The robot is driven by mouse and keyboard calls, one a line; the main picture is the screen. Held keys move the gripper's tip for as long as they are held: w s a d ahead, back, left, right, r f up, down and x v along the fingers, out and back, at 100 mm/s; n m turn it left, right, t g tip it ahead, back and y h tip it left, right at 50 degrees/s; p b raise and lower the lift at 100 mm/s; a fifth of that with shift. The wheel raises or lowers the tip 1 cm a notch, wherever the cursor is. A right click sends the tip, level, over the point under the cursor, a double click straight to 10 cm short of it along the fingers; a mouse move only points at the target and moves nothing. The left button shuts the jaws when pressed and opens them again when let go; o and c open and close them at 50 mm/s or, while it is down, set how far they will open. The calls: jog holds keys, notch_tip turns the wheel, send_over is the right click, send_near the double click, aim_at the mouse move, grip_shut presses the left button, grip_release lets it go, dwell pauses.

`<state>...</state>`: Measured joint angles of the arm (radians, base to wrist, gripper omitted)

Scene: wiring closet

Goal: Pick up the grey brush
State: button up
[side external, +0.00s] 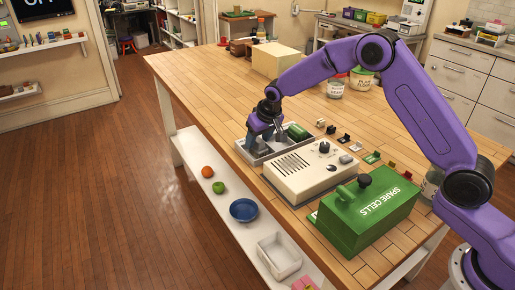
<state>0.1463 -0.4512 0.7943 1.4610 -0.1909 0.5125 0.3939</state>
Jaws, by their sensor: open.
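My gripper (264,142) points down into a shallow grey tray (284,154) near the front-left edge of the wooden table. Its fingers are open, low inside the tray's left half. I cannot clearly make out the grey brush; small grey shapes around the fingers blend with them, and the gripper hides part of the tray's inside. A green block-like item (298,131) lies in the right part of the same tray, beside the fingers.
A cream box with a speaker grille and knobs (312,176) stands close in front of the tray. A green "SPARE CELLS" box (368,216) is nearer the camera. Several small clips lie right of the tray.

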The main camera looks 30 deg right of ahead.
jog(key=shift+x, duration=0.85)
jog(key=c, duration=0.8)
jog(key=shift+c, duration=0.2)
jog(key=shift+r, duration=0.1)
